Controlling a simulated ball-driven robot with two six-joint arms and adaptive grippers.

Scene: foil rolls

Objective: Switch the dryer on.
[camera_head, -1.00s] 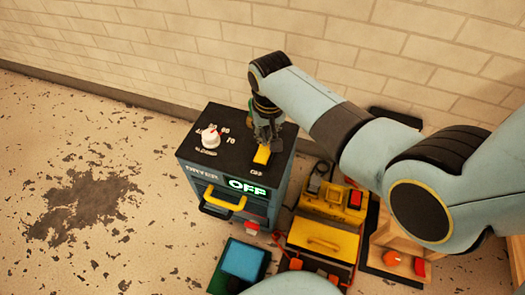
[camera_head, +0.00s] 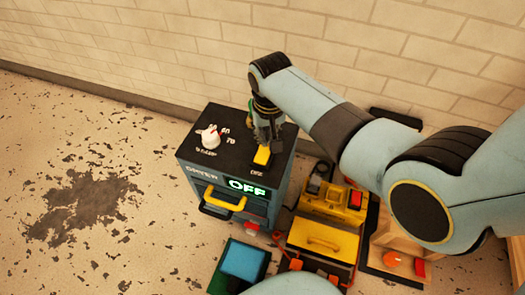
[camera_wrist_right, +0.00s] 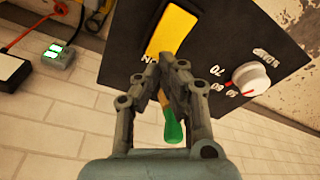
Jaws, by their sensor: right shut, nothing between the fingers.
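The dryer (camera_head: 196,160) is a dark box with a lit green "OFF" display (camera_head: 247,187) on its front. A yellow switch (camera_head: 262,157) sits on its black top, and it also shows in the wrist view (camera_wrist_right: 175,30). My right gripper (camera_head: 267,143) is over the top at the switch's back end. In the wrist view its fingertips (camera_wrist_right: 172,75) are together and empty, at the switch's near end; I cannot tell whether they touch it. They hide part of that end. My left gripper is out of view.
A white dial (camera_head: 209,137) stands on the dryer's top, left of the switch. A yellow handle (camera_head: 225,202) crosses its front. Yellow equipment (camera_head: 322,240) and a blue box (camera_head: 244,262) stand nearby. A green-ended object (camera_wrist_right: 174,128) shows between my finger links. Floor at left is clear.

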